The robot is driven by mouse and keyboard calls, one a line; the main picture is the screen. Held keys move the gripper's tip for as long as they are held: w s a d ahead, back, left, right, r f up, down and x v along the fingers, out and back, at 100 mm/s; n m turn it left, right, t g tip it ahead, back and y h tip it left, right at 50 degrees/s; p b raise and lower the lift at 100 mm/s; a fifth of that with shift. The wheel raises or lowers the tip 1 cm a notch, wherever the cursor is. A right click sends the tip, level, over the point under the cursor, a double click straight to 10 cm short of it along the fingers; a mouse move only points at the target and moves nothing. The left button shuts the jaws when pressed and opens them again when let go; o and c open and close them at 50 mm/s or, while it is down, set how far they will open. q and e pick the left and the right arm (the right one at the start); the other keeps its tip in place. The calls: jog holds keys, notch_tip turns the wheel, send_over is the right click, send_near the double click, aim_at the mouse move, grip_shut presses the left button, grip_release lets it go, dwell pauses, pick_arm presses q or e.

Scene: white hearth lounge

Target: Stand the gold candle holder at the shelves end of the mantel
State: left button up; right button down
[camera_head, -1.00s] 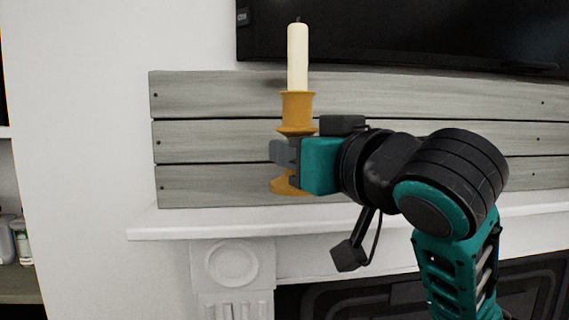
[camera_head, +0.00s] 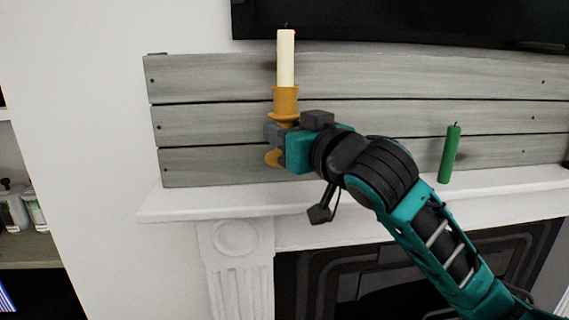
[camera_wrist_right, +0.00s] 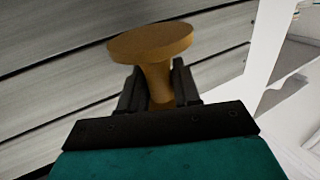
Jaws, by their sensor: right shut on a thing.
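The gold candle holder (camera_head: 285,101) with a cream candle (camera_head: 286,58) in it is upright in my right gripper (camera_head: 275,136). The gripper is shut on its stem, and the holder's base (camera_head: 274,158) shows below the fingers, above the mantel (camera_head: 190,202). In the right wrist view the holder (camera_wrist_right: 151,42) shows its round base, with the stem between the two fingers (camera_wrist_right: 160,88). The holder is near the left end of the mantel, the end toward the shelves (camera_head: 30,250). My left gripper is not in view.
A green candle (camera_head: 450,154) stands on the mantel to the right, beyond my right arm. Grey planks (camera_head: 210,125) back the mantel, and a dark screen (camera_head: 400,20) hangs above. Bottles (camera_head: 14,208) stand on the shelves. The mantel's left end is clear.

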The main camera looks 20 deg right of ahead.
jog(key=shift+w+d+r, duration=0.1)
jog(key=shift+w+d, duration=0.05)
jog(key=shift+w, duration=0.3)
jog(key=shift+w+d+r, duration=0.1)
jog(key=shift+w+d, duration=0.05)
jog(key=shift+w, duration=0.25)
jog(key=shift+f+b, duration=0.35)
jog(key=shift+f, duration=1.2)
notch_tip(320, 180, down, 4)
jog(key=shift+r+b, duration=0.2)
jog(key=shift+b, duration=0.3)
jog(key=shift+w+f, duration=0.15)
jog(key=shift+f, duration=0.05)
jog(key=shift+f, duration=0.15)
jog(key=c, duration=1.1)
grip_release()
jog(key=shift+f, duration=0.1)
